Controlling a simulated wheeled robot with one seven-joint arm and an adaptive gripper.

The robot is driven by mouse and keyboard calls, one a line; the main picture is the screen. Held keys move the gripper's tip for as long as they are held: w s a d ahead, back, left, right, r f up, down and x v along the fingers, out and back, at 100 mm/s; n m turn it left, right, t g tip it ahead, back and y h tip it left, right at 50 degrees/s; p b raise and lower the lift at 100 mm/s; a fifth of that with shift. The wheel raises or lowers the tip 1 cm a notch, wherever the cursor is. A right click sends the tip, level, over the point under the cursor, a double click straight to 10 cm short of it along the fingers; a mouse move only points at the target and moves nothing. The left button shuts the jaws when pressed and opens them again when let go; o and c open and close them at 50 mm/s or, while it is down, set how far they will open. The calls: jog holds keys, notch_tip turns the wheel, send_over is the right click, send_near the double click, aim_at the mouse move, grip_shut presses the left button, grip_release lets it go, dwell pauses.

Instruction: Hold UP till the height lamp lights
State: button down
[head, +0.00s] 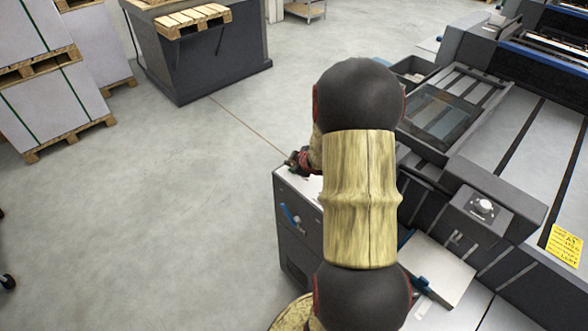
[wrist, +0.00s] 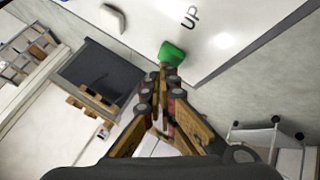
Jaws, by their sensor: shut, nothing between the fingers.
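In the wrist view a green button (wrist: 172,52) stands on a white panel (wrist: 225,45), beside the printed word UP (wrist: 190,17). My gripper (wrist: 168,72) is shut and empty, with its fingertips at the near edge of the green button. I cannot tell whether they touch or press it. A pale rounded block (wrist: 113,18) sits on the same panel to the left; I cannot tell whether it is a lamp, and it shows no clear glow. In the head view my gripper (head: 300,160) is small, beyond my arm, over the white-topped cabinet; the button is hidden there.
The dark cabinet (head: 296,235) with a blue handle stands left of my arm. A large grey machine (head: 480,180) fills the right, with a round knob (head: 483,207) and a yellow notice (head: 565,245). Pallets with white stacks (head: 50,100) stand far left. The floor between is clear.

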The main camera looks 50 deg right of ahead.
jog(key=shift+f+b, duration=0.3)
jog(key=shift+f, duration=0.15)
dwell(3.6)
dwell(1.3)
jog(key=shift+r+p, duration=0.9)
jog(key=shift+p, duration=0.05)
notch_tip(320, 180, up, 5)
jog(key=p, duration=0.5)
jog(key=shift+r, duration=0.1)
